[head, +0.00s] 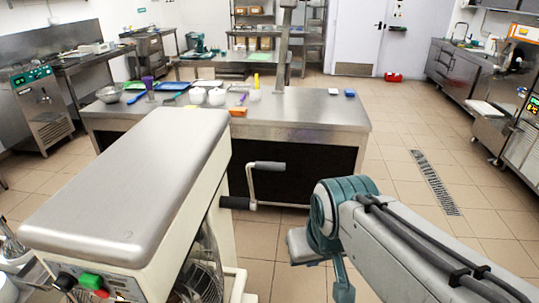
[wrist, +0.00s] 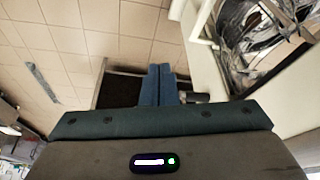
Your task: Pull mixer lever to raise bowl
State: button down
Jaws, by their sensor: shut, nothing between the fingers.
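The mixer (head: 130,175) is a large cream machine with a grey metal top, at the left front of the head view. Its cranked lever (head: 252,185) stands out from its right side, with one dark grip at the top and another lower at the body. The metal bowl area with wire guard (head: 200,268) shows under the mixer's head, mostly hidden. It also shows in the wrist view (wrist: 268,40). My gripper (wrist: 159,68) has its two blue fingers shut together and empty. A dark grip (wrist: 195,97) of the lever appears just right of the fingers; contact cannot be told.
A steel table (head: 300,108) with bowls, coloured boards and utensils stands behind the mixer. Steel counters (head: 455,70) line the right wall. A floor drain (head: 435,180) crosses the tiles at right. The tiled floor right of the lever is clear apart from my arm.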

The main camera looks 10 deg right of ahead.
jog(key=w+r+m+b, duration=0.1)
jog(key=w+r+b, duration=0.2)
jog(key=w, duration=0.8)
jog(key=w+a+r+m+t+h+b, duration=0.1)
jog(key=w+r+b, duration=0.2)
jog(key=w, duration=0.8)
jog(key=w+r+m+t+h+b, duration=0.1)
jog(key=w+r+b, duration=0.2)
jog(key=w, duration=0.8)
jog(key=shift+w+a+r+m+b, duration=0.25)
jog(key=shift+a+r+m+b, duration=0.1)
jog(key=shift+r, duration=0.15)
notch_tip(320, 180, down, 9)
jog(key=w, duration=0.1)
jog(key=shift+d+f, duration=0.2)
jog(key=shift+s+a+f, duration=0.1)
